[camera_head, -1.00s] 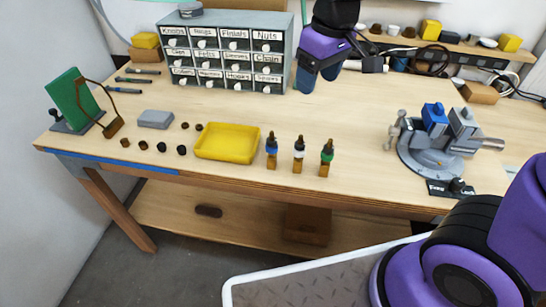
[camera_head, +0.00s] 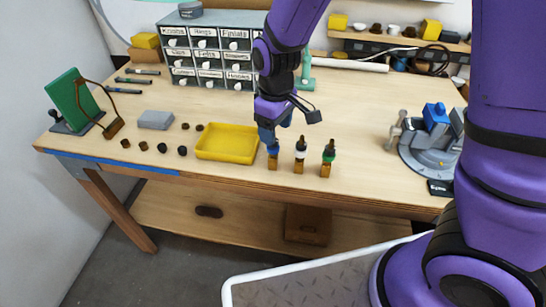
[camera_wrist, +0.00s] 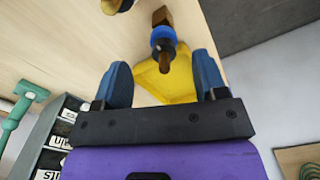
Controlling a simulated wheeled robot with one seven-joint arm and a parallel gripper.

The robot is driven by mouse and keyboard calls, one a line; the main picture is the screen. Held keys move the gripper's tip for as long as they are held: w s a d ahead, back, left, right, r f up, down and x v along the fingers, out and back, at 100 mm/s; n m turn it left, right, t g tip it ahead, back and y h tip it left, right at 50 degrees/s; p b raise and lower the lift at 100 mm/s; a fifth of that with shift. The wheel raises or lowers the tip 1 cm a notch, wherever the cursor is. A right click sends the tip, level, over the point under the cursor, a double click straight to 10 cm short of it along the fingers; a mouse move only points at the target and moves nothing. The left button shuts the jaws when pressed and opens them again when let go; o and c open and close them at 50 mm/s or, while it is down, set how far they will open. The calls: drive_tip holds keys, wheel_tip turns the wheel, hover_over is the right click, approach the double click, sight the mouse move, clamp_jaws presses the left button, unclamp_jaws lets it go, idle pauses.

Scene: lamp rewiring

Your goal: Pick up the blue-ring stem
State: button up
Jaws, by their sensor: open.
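The blue-ring stem (camera_head: 272,158) stands upright at the left end of a row of three stems near the bench's front edge. Its upper part is hidden behind my gripper (camera_head: 270,141) in the head view. In the wrist view the stem (camera_wrist: 163,40) shows its blue ring and dark tip, just beyond and between the fingertips. My gripper (camera_wrist: 161,68) is open, with the blue fingers apart on either side and nothing held. The white-ring stem (camera_head: 299,154) and the green-ring stem (camera_head: 327,157) stand upright to the right.
A yellow tray (camera_head: 228,156) lies just left of the blue-ring stem. A drawer cabinet (camera_head: 207,57) stands behind, partly hidden by my arm. A vise (camera_head: 432,140) sits on the right. The bench between the green-ring stem and the vise is clear.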

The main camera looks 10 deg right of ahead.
sight(273, 151)
drive_tip(key=shift+a+f, duration=0.15)
drive_tip(key=shift+f, duration=1.15)
drive_tip(key=shift+a+f, duration=0.15)
drive_tip(key=shift+f, duration=1.15)
clamp_jaws()
